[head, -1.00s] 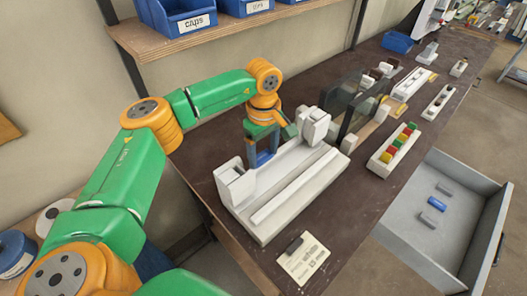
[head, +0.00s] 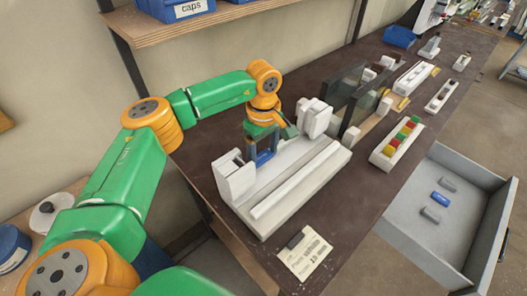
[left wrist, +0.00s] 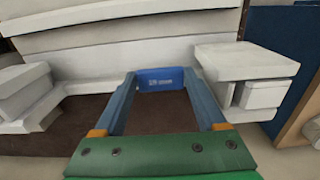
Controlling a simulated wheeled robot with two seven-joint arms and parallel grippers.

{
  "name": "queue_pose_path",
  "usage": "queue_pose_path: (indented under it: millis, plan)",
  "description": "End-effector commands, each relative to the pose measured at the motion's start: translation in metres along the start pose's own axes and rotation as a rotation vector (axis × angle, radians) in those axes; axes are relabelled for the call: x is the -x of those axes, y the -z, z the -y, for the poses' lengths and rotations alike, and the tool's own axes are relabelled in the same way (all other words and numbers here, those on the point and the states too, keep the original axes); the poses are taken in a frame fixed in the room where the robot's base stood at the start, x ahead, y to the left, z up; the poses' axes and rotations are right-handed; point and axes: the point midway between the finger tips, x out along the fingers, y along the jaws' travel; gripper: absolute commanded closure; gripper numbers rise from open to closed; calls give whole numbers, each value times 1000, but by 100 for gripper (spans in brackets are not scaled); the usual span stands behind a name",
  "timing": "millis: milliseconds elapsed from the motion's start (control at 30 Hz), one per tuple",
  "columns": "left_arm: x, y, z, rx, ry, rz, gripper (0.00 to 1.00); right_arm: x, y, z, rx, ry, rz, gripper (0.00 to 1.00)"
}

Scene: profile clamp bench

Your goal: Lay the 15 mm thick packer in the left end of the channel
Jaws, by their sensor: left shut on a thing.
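My left gripper (head: 263,148) is shut on a blue packer (left wrist: 160,78). In the left wrist view the packer spans the two fingertips and bears small white print that I cannot read. The white clamp fixture (head: 310,190) with its long channel lies on the bench. The gripper points down at the fixture's wall side, between the left end block (head: 235,177) and the larger right block (head: 316,117), nearer the left one. I cannot tell whether the packer touches the fixture. My right gripper is not in view.
A card (head: 304,259) with a small dark block lies at the bench's front. An open grey drawer (head: 400,240) holds a blue piece (head: 440,197) and two grey pieces. Dark upright panels (head: 357,97) and a rack of coloured pieces (head: 397,142) stand to the right.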

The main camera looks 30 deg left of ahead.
Motion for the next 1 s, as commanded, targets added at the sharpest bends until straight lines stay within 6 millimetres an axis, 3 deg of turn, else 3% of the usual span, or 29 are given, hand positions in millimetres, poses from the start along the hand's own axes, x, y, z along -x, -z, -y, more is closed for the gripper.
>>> queue_pose_path:
  millis: [1000]
  plan:
    - [-32,0,0,0,0,0,78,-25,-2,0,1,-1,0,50]
